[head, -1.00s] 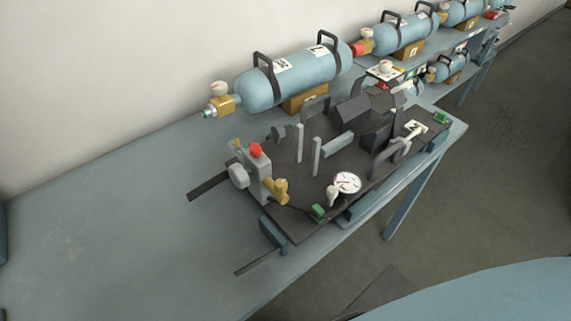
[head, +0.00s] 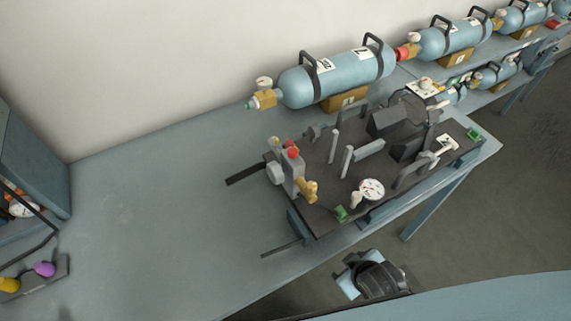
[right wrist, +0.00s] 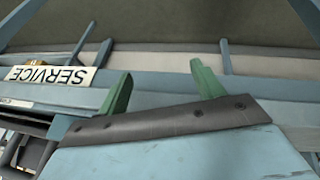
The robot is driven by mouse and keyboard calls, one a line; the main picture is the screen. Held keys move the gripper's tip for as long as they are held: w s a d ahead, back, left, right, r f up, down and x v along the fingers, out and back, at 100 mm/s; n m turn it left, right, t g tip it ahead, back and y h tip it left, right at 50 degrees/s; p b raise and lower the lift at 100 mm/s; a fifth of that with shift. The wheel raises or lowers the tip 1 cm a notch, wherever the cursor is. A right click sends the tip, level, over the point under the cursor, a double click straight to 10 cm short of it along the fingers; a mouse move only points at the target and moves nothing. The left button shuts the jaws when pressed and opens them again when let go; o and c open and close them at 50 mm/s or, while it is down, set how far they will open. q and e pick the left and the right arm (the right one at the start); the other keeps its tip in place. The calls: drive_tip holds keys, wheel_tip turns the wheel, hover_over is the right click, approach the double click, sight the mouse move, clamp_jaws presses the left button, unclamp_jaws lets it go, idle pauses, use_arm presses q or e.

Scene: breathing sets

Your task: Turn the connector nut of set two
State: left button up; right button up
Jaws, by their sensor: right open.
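A breathing set lies on a dark backplate (head: 322,205) on the bench in the head view. At its left end is a grey valve block (head: 292,175) with a red knob (head: 293,153) and a brass fitting (head: 308,190). A round white gauge (head: 371,190) sits at its front edge. I cannot tell which part is the connector nut, and the set's number is too small to read. My right gripper (right wrist: 163,88) shows green fingers spread apart and empty in the right wrist view, with blue structure and a SERVICE sign (right wrist: 50,76) beyond. My left gripper is not in view.
A light-blue cylinder (head: 335,76) with black handles lies behind the set, and more cylinders line the bench to the right. A blue cabinet (head: 30,160) and a holder with yellow and purple knobs (head: 44,269) stand left. The bench (head: 150,210) between is clear.

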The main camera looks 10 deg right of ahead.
wheel_tip(320, 180, up, 8)
drive_tip(key=w+n+t+p, duration=0.1)
drive_tip(key=w, duration=0.1)
drive_tip(key=n+t+y+p, duration=0.2)
drive_tip(key=n+t+y, duration=0.45)
drive_tip(key=n, duration=0.85)
approach(279, 180)
drive_tip(key=shift+t+h, duration=0.75)
drive_tip(key=shift+t, duration=0.2)
drive_tip(key=x, duration=0.8)
drive_tip(key=a+f+x, duration=0.1)
drive_tip(key=x, duration=0.3)
drive_tip(key=shift+s+a+p, duration=0.1)
drive_tip(key=shift+s+p, duration=0.1)
drive_tip(key=shift+p, duration=0.15)
